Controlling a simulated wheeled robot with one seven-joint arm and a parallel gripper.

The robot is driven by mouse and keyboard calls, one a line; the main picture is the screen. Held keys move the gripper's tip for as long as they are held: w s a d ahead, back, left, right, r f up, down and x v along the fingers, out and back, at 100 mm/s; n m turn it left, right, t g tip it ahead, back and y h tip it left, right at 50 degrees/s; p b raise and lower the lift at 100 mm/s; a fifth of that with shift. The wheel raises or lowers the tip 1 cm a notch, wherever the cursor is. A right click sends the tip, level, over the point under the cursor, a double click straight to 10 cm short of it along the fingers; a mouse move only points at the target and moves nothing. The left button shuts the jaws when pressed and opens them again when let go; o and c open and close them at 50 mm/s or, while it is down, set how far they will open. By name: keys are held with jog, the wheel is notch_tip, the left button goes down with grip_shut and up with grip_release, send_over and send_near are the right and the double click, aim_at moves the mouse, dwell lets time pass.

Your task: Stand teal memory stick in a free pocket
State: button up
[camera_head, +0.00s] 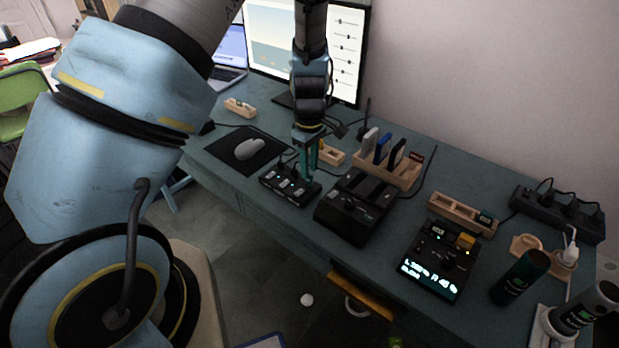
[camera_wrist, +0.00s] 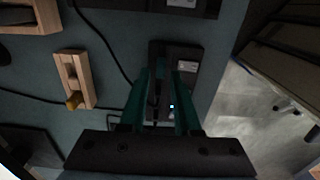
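My gripper (camera_head: 308,178) points down over a black hub (camera_head: 287,190) with small lights. In the wrist view its two dark green fingers (camera_wrist: 161,75) stand apart, with a gap between them and no clear object gripped. The hub (camera_wrist: 189,52) lies beneath the fingertips there; I cannot tell whether they touch anything plugged into it. A wooden rack (camera_head: 403,180) holds several upright sticks, white, blue, dark and reddish. I cannot tell which of its pockets are free. I cannot surely pick out the teal memory stick; the fingers hide part of the hub.
A black dock (camera_head: 355,208) stands between the hub and the rack. A mouse (camera_head: 248,149) lies on a dark pad at left. A wooden tray (camera_head: 456,213), a lit black device (camera_head: 437,262) and a dark can (camera_head: 519,277) are at right. A small wooden block (camera_wrist: 72,70) shows near cables.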

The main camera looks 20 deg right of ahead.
aim_at(309, 182)
jog(key=shift+s+f+p, duration=0.1)
jog(key=shift+f+p, duration=0.25)
jog(key=shift+f, duration=1.35)
grip_shut()
